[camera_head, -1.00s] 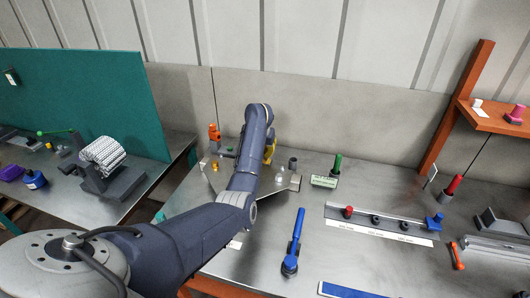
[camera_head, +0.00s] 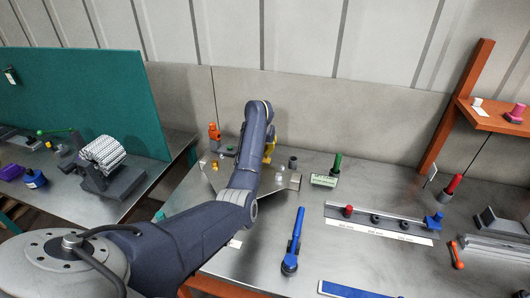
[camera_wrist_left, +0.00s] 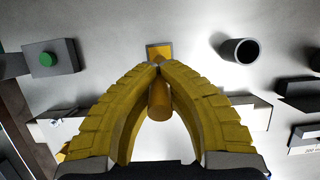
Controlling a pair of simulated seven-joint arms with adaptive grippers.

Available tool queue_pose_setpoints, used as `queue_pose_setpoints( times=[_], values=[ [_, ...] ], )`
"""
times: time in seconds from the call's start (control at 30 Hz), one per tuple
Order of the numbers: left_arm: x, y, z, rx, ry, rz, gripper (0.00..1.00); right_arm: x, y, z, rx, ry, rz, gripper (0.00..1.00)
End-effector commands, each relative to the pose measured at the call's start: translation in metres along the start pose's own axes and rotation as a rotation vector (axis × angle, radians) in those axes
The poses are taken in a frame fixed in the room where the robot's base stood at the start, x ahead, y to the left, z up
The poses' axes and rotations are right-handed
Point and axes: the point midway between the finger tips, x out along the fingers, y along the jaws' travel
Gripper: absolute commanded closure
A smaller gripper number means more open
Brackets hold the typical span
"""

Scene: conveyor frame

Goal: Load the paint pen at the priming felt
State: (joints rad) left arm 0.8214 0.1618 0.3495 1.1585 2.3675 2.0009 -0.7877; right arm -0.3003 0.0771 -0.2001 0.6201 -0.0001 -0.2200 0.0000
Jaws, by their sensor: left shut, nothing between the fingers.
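My left gripper (camera_wrist_left: 158,68) has yellow ribbed fingers, and its tips meet with nothing between them. In the head view its yellow fingers (camera_head: 269,152) show partly behind my left arm, at the back of the table. An orange cylinder (camera_wrist_left: 159,100), perhaps the paint pen, shows in the gap behind the tips. I cannot tell whether it touches the fingers. My right gripper is out of view.
A dark hollow cylinder (camera_wrist_left: 240,51) and a grey block with a green button (camera_wrist_left: 47,60) flank the pad. A green-handled item (camera_head: 336,165), a blue tool (camera_head: 294,240) and a rail with knobs (camera_head: 380,217) stand to the right. A wall is behind.

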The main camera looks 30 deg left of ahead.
Motion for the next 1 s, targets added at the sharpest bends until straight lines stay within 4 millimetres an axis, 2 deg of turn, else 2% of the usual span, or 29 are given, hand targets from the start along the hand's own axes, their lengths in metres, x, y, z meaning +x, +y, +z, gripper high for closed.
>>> queue_pose_setpoints(
  times=[0.7, 1.0],
  values=[
    [-0.046, 0.0, 0.017, -0.001, -0.001, 0.0, 1.0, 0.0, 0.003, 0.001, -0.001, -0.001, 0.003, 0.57],
    [-0.056, 0.0, 0.02, 0.0, 0.0, 0.001, 1.0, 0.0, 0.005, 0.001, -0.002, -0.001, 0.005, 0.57]
  ],
)
